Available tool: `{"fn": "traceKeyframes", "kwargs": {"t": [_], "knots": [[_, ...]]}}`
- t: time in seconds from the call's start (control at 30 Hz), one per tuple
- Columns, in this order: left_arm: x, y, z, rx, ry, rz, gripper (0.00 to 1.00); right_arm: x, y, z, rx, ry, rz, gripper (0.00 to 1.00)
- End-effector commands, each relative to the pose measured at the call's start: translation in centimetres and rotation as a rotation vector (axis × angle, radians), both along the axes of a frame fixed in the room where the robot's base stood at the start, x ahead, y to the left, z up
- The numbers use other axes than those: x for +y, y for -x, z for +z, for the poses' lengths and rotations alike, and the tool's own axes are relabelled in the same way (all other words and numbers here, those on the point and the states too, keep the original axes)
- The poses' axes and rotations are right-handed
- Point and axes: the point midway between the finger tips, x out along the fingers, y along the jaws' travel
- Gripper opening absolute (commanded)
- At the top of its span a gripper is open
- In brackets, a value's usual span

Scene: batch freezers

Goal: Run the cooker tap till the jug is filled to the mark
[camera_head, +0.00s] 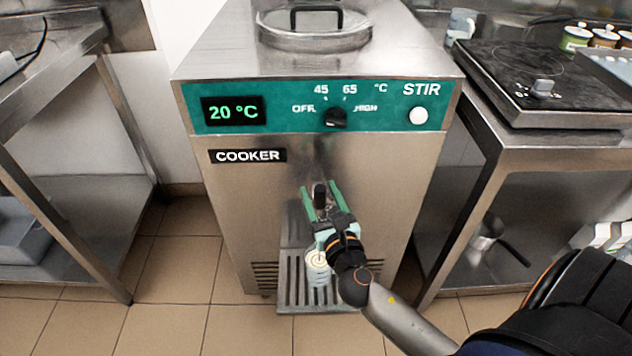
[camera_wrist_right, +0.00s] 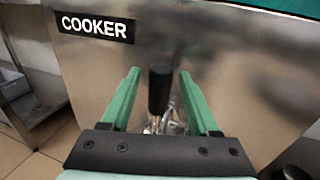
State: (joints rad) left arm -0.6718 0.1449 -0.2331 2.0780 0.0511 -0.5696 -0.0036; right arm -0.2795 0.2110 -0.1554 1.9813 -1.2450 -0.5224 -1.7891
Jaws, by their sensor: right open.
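The cooker (camera_head: 235,190) is a steel cabinet with a green panel reading 20 °C. Its tap has a black handle (camera_head: 320,196) low on the front; the handle also shows in the right wrist view (camera_wrist_right: 159,90). My right gripper (camera_head: 321,190) has green fingers, open on either side of the handle, with a gap on both sides in the wrist view. The jug (camera_head: 318,270), pale and partly hidden by my gripper, stands on the slatted drip tray (camera_head: 290,306) below the tap. Its fill level and mark cannot be made out. My left gripper is not in view.
A steel table (camera_head: 75,190) stands at the left. At the right, a counter (camera_head: 540,138) carries a black hob (camera_head: 510,75), a clear jug (camera_head: 461,24) and several small tubs. The tiled floor (camera_head: 180,250) left of the cooker is clear.

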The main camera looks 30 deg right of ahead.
Motion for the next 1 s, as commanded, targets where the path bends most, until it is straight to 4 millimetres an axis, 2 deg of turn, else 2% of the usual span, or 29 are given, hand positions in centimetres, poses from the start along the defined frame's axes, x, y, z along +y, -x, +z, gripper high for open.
{"fn": "traceKeyframes", "kwargs": {"t": [0.1,0.23,0.6,1.0], "knots": [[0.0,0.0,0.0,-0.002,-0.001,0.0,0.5,-0.5,-1.6,0.0,-0.001,0.001,-0.001,0.61],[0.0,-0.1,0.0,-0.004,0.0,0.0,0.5,-0.8,-2.6,0.0,-0.001,0.001,-0.001,0.61],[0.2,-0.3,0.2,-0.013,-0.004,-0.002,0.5,-1.0,-3.1,0.0,0.001,0.001,-0.001,0.61],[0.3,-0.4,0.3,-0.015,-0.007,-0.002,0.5,-0.9,-3.0,0.0,0.0,0.001,-0.001,0.18]]}}
